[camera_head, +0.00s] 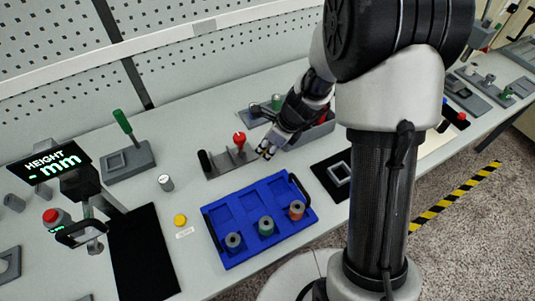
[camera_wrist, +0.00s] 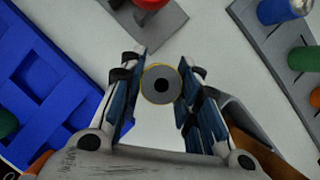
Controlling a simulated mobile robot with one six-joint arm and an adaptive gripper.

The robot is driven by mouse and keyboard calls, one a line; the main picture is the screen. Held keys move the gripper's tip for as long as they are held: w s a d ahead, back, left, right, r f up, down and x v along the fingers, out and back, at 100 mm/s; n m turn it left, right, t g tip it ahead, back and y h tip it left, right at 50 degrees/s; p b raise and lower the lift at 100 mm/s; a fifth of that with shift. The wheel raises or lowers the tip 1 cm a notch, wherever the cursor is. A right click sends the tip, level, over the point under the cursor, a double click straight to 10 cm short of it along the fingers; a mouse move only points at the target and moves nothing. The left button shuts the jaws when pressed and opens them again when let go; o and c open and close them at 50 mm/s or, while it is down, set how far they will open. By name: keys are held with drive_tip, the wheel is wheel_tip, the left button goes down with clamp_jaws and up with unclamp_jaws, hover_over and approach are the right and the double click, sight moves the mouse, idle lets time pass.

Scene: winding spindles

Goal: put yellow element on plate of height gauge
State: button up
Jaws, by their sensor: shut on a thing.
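My gripper (camera_wrist: 160,92) is shut on a round element with a grey top, a dark centre hole and a thin yellow rim, the yellow element (camera_wrist: 161,84). It sits between both fingers in the wrist view. In the head view my gripper (camera_head: 267,151) is over the table's middle, beside the red-knobbed fixture; the held element is not clear there.
A blue tray (camera_head: 238,262) holding several spindles lies front centre. A red-knobbed fixture (camera_head: 228,164) stands close to my gripper. A yellow button (camera_head: 180,220), a black mat (camera_head: 145,255) and a green-handled fixture (camera_head: 130,163) lie toward the gauge.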

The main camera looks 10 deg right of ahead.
drive_tip(key=shift+f+b, duration=0.35)
drive_tip(key=shift+f, duration=0.85)
drive_tip(key=shift+f, duration=0.2)
drive_tip(key=o, duration=1.1)
drive_tip(key=shift+c, duration=0.2)
drive_tip(key=shift+r, duration=0.15)
